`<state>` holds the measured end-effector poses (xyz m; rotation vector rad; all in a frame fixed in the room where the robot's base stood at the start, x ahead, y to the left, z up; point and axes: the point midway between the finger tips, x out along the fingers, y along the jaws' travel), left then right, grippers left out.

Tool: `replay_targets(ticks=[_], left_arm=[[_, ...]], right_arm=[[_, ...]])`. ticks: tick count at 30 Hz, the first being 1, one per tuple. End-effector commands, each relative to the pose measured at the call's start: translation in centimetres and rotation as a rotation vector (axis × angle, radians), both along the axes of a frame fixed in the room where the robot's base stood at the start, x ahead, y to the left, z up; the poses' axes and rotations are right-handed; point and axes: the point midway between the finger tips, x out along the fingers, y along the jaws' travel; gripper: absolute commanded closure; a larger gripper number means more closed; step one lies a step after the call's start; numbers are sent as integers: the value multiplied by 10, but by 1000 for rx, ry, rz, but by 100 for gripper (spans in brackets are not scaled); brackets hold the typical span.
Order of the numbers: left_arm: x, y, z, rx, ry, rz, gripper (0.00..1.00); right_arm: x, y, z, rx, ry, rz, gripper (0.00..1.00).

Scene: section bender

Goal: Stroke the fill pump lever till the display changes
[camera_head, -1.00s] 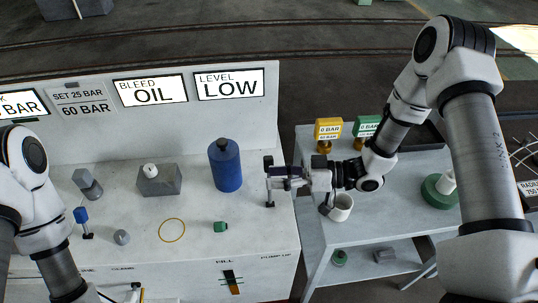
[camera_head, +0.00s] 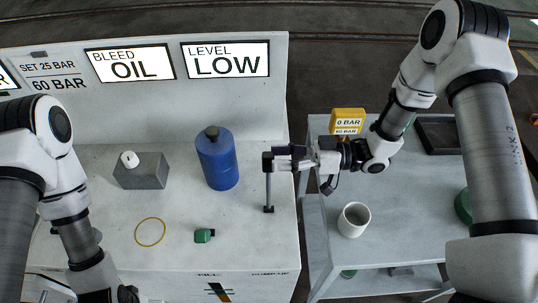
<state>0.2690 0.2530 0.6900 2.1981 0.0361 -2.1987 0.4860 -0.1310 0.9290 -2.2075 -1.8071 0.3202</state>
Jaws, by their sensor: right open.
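The upright lever (camera_head: 268,187) stands at the right end of the white bench, a thin rod on a small dark foot with a dark block at its top. My right gripper (camera_head: 276,157) comes in from the right with its fingers open at the lever's top; whether they touch it I cannot tell. The level display (camera_head: 226,60) reads LOW. The bleed display (camera_head: 130,64) beside it reads OIL. My left arm runs down to the bottom left, and its fingers are out of the picture.
A blue bottle (camera_head: 217,160), a grey block (camera_head: 142,171) with a white knob, a yellow ring (camera_head: 150,232) and a green cap (camera_head: 204,236) stand on the bench. A white cup (camera_head: 354,219) and a yellow gauge sign (camera_head: 347,121) are on the right table.

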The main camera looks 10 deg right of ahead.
Motion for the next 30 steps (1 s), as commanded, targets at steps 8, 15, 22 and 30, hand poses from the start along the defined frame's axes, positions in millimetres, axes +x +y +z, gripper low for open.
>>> replay_targets(ticks=[8, 15, 22, 30], left_arm=[[0, 0, 5, 0, 0, 0, 100], [0, 0, 5, 0, 0, 0, 100], [0, 0, 5, 0, 0, 0, 100], [0, 0, 3, 0, 0, 0, 100]], right_arm=[[6, 31, 0, -1, -1, -1, 46], [6, 31, 0, 0, -1, -1, 64], [6, 31, 0, 0, -1, -1, 100], [9, 30, 1, -5, -30, -1, 100]])
